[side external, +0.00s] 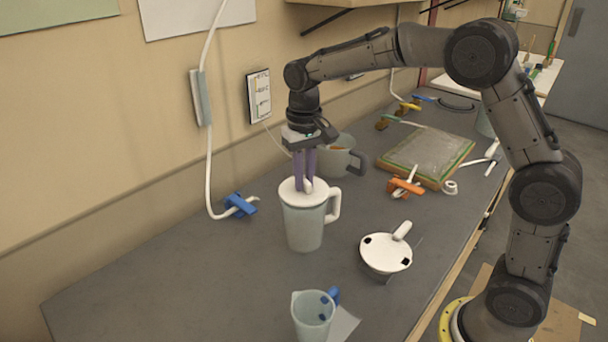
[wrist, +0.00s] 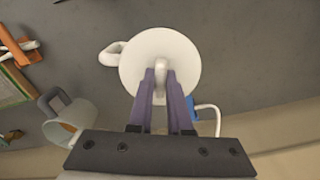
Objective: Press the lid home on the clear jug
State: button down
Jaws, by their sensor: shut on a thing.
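The clear jug (side external: 304,228), translucent grey with a white handle, stands upright on the bench in the side view. A round white lid (side external: 289,190) lies across its mouth, about level; I cannot tell whether it is fully down in the rim. My gripper (side external: 307,186) points straight down above the jug, its purple fingers shut on the lid's upright white grip. In the wrist view the lid (wrist: 150,45) hides the jug's mouth and body. The jug's handle (wrist: 109,54) sticks out left of it, and the fingertips (wrist: 160,74) close around the grip.
A second white lid (side external: 378,257) with dark openings lies right of the jug. A measuring cup (side external: 312,318) stands in front. A dark-handled jug (side external: 335,160) stands close behind my gripper. A green-edged board (side external: 428,153), orange clamp (side external: 405,187) and blue clamp (side external: 240,206) lie around. The front-left bench is clear.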

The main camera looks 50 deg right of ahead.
jog(key=shift+f, duration=0.5)
jog(key=c, duration=0.8)
grip_release()
jog(key=shift+o, duration=0.2)
notch_tip(320, 180, up, 14)
jog(key=shift+f, duration=0.15)
